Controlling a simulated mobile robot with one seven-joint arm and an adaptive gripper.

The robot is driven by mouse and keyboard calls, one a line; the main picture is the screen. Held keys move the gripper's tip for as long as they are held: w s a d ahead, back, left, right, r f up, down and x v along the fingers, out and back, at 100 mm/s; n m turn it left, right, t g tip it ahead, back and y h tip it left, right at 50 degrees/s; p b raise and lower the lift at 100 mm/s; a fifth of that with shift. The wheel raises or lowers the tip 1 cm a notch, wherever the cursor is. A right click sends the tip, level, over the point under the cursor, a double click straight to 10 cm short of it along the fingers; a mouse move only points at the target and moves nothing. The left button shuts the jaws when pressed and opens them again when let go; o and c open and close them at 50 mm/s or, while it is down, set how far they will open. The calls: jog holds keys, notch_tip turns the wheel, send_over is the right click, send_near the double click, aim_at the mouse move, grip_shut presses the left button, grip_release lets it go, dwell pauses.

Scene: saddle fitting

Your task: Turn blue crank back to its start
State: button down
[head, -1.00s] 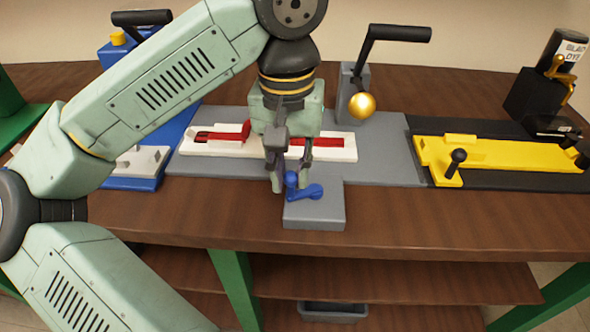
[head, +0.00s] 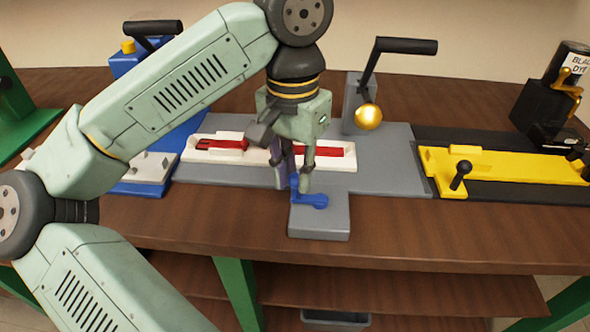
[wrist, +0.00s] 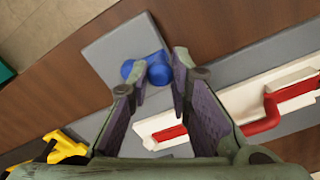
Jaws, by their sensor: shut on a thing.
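The blue crank (head: 314,201) sits on the small grey block at the front of the grey base, seen in the head view. Its upright handle is at its left end, and its arm points right. My gripper (head: 293,185) points down over the crank and is shut on its handle. In the wrist view the blue crank (wrist: 150,66) shows between and just beyond the fingertips (wrist: 163,65). The fingers hide part of the handle.
A white rail with a red slider (head: 335,151) lies just behind the crank. A black lever with a gold ball (head: 368,117) stands behind right. A yellow fixture (head: 510,165) is at the right and a blue one (head: 152,185) at the left. The table front is clear.

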jog(key=c, duration=1.4)
grip_release()
jog(key=shift+c, duration=0.2)
jog(key=shift+r, duration=0.1)
notch_tip(320, 180, up, 12)
jog(key=shift+a, duration=0.1)
